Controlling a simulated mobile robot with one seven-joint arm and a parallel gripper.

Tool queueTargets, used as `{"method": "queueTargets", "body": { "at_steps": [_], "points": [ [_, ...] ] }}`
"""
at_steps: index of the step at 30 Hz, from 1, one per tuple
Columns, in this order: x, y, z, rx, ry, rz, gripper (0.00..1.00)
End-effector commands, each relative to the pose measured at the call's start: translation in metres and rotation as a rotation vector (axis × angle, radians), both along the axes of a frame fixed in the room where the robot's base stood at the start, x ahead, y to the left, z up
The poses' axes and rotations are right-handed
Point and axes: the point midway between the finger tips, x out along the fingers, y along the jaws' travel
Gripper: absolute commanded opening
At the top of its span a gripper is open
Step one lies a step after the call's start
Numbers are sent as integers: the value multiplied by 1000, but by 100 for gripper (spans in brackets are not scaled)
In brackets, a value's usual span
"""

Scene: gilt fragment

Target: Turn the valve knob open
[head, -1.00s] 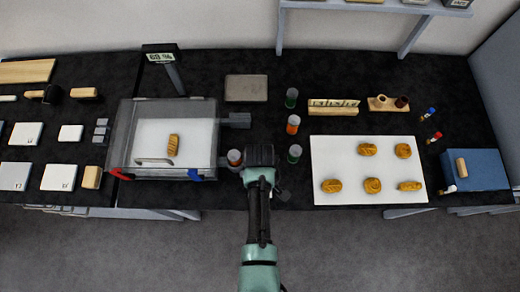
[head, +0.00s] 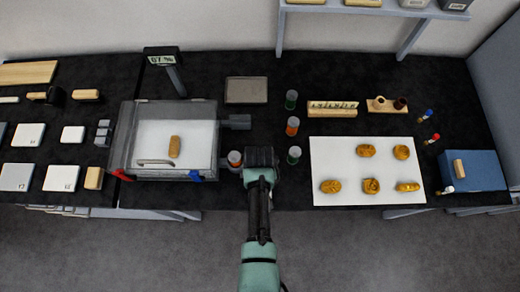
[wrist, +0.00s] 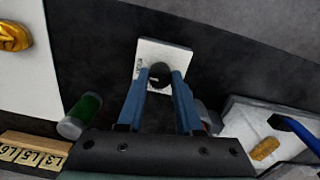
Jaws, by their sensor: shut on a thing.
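The valve knob (wrist: 159,73) is a dark round knob on a small white plate (wrist: 150,58) with faint lettering, seen in the wrist view. My gripper's two blue fingers (wrist: 160,82) are shut on the knob, one on each side. In the head view my gripper (head: 260,158) is over the bench's front part, just right of the clear chamber (head: 125,145), and hides the knob and plate. A small display (head: 162,56) on a post behind the chamber appears to read 67 %.
An orange-filled jar (head: 235,159) stands close left of my gripper and a green jar (head: 294,155) close right. The chamber holds a tan fragment (head: 174,146) and has a blue handle (head: 196,175) at its front. A white board (head: 340,165) with several gilt pieces lies to the right.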

Motion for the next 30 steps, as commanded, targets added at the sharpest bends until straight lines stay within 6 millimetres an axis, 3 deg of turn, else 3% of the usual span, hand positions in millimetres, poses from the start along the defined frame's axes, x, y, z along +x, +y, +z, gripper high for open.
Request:
{"method": "queueTargets", "body": {
  "at_steps": [10,11,15,25,30],
  "points": [
    [0,0,0,0,-1,-5,0],
    [0,0,0,0,-1,-5,38],
    [0,0,0,0,-1,-4,63],
    [0,0,1,0,-1,-3,64],
    [1,0,13,0,-3,-3,64]
  ]
}}
